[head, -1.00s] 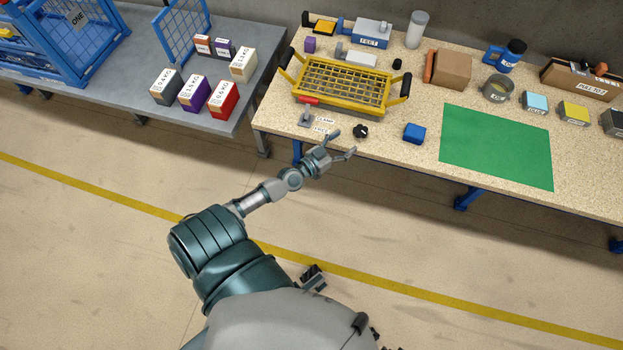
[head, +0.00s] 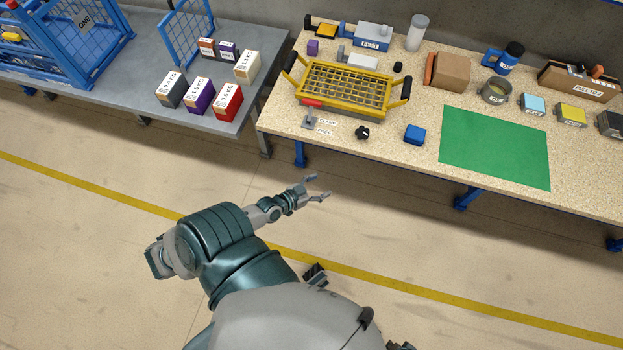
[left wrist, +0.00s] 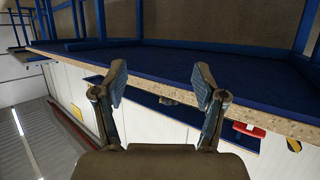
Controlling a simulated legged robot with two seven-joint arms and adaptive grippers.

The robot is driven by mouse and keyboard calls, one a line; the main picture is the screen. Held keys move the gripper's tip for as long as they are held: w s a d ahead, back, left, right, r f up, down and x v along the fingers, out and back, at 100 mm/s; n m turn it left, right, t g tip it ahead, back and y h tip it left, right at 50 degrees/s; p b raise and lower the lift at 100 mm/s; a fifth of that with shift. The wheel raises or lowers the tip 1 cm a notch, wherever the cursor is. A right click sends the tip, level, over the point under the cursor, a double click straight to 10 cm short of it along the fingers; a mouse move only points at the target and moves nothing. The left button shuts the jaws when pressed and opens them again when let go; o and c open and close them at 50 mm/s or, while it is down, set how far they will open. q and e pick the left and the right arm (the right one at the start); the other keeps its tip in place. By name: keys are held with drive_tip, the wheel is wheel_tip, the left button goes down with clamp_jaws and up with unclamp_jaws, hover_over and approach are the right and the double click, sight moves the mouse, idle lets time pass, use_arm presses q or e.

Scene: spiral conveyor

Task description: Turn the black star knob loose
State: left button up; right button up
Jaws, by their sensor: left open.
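The black star knob (head: 362,132) sits near the front edge of the speckled bench (head: 290,128), in front of the yellow grate (head: 345,88). My left gripper (head: 319,187) is open and empty. In the head view it shows over the floor, in front of the bench and well below the knob, apart from it. In the left wrist view the two fingers of my left gripper (left wrist: 160,80) stand wide apart with nothing between them. I cannot make out the knob in that view.
A clamp with a red handle (head: 311,102) stands left of the knob, with small labels beside it. A blue block (head: 414,134) and a green mat (head: 495,147) lie to the right. A grey table (head: 120,80) with several boxes stands at left. The bench edge shows close in the left wrist view.

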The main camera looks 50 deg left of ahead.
use_arm(q)
drive_tip(key=s+d+f+g+p, duration=0.2)
drive_tip(key=s+f, duration=0.3)
drive_tip(key=f, duration=0.4)
drive_tip(key=shift+d+g, duration=0.45)
drive_tip(key=shift+g, duration=0.45)
